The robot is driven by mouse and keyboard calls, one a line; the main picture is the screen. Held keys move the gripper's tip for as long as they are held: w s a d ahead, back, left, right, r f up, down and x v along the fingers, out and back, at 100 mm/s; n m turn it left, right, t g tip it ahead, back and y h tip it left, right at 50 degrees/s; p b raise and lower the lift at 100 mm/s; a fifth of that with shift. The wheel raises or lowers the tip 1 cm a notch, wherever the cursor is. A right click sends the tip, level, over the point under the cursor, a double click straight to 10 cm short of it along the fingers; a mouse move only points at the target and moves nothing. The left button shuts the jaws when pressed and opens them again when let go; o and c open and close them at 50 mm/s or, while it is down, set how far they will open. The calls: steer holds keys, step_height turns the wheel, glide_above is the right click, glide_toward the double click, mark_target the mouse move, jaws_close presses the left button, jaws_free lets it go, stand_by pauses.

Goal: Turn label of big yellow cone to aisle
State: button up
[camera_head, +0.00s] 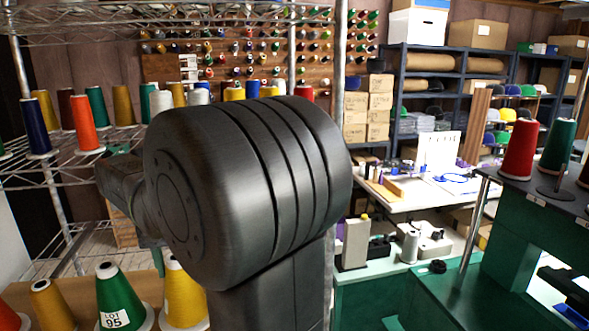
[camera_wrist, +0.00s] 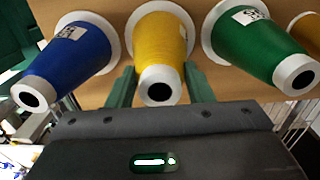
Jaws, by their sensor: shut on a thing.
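The big yellow cone (camera_wrist: 160,55) stands between the two green fingers of my gripper (camera_wrist: 160,88) in the wrist view. The fingers are shut on it, one on each side. Part of a pale label (camera_wrist: 183,30) shows at the cone's right edge in that view. In the head view the yellow cone (camera_head: 184,295) is at the bottom, partly hidden by my arm, and no label shows on its visible face. My fingers are mostly hidden behind my arm there.
A green cone (camera_head: 117,298) labelled LOT 95 stands beside the yellow one; it also shows in the wrist view (camera_wrist: 250,45). A blue cone (camera_wrist: 68,50) with a label stands on the other side. A wire rack (camera_head: 70,175) with more cones is behind; a green machine table (camera_head: 440,285) is at right.

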steer(key=shift+r, duration=0.1)
steer(key=n+p, duration=0.1)
steer(key=n, duration=0.2)
steer(key=shift+r+n, duration=0.1)
steer(key=shift+n, duration=0.2)
steer(key=n+p, duration=0.2)
steer(key=n, duration=0.3)
steer(key=n+p, duration=0.1)
steer(key=n, duration=0.3)
steer(key=n+p, duration=0.1)
steer(key=n, duration=0.3)
steer(key=shift+f, duration=0.35)
steer(key=o, duration=1)
